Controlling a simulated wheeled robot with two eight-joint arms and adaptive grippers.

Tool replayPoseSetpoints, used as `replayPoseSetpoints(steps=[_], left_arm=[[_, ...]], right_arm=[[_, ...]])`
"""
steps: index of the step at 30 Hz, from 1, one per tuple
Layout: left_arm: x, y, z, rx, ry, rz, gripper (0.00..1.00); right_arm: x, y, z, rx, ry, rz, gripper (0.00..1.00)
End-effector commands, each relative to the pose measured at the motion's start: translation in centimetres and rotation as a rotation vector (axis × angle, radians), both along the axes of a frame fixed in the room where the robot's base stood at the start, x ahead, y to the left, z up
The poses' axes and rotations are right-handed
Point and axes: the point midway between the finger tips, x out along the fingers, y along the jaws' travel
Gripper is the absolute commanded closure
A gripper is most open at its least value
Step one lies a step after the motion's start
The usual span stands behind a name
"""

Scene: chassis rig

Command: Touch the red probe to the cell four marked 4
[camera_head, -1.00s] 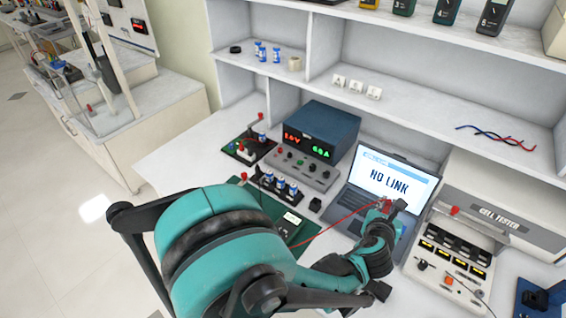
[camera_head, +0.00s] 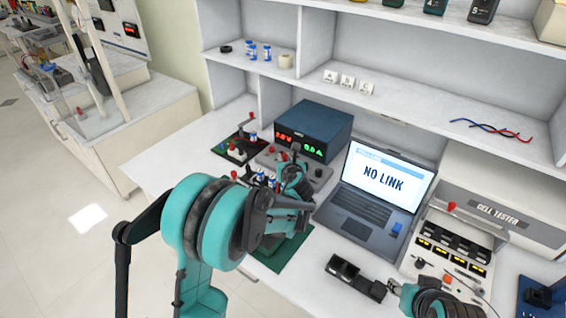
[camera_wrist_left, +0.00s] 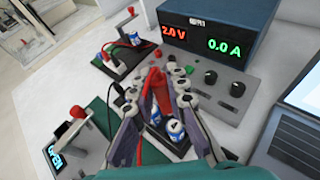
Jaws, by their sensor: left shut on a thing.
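My left gripper (camera_wrist_left: 165,85) is shut on the red probe (camera_wrist_left: 156,94), which it holds over the row of cells. Several blue-and-white cells sit in a black holder; one cell (camera_wrist_left: 175,131) shows beside the probe in the left wrist view, its mark too small to read. Another cell (camera_wrist_left: 155,114) is partly hidden by the probe and fingers. I cannot tell whether the probe's tip touches a cell. In the head view the left gripper (camera_head: 294,172) covers much of the holder. My right gripper (camera_head: 356,279) is at the bottom right, its jaws unclear.
The power supply (camera_head: 313,127) reads 2.0 V and 0.0 A behind the holder. A switch module (camera_wrist_left: 74,130) showing OPEN stands at left in the wrist view. The laptop (camera_head: 384,182) reads NO LINK. The cell tester (camera_head: 440,240) stands at the right.

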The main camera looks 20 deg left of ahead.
Motion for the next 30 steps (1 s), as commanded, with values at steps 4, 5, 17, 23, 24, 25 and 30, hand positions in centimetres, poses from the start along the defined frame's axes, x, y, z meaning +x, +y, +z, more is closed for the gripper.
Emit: replayPoseSetpoints(steps=[4,5,17,23,24,25,30], left_arm=[[0.0,0.0,0.1,0.000,0.000,0.001,1.00],[0.0,0.0,0.1,0.000,0.000,0.001,1.00],[-0.1,0.0,-1.2,-0.001,-0.001,0.004,1.00],[-0.1,0.0,-2.9,-0.001,-0.001,0.004,1.00],[-0.1,0.0,-3.3,-0.001,-0.001,0.004,1.00],[-0.1,0.0,-3.5,-0.001,-0.001,0.004,1.00],[-0.1,0.0,-4.2,-0.001,-0.001,0.004,1.00]], right_arm=[[0.0,0.0,0.1,0.000,0.000,0.000,0.60],[0.0,0.0,0.1,0.000,0.000,0.000,0.60],[0.0,0.0,-1.2,0.000,0.000,0.000,0.60],[0.0,0.0,-2.7,0.000,0.000,0.000,0.60],[0.0,0.0,-3.0,0.000,0.000,0.000,0.60],[0.0,0.0,-3.2,0.000,0.000,0.000,0.60],[0.0,0.0,-3.7,0.000,0.000,0.000,0.60]])
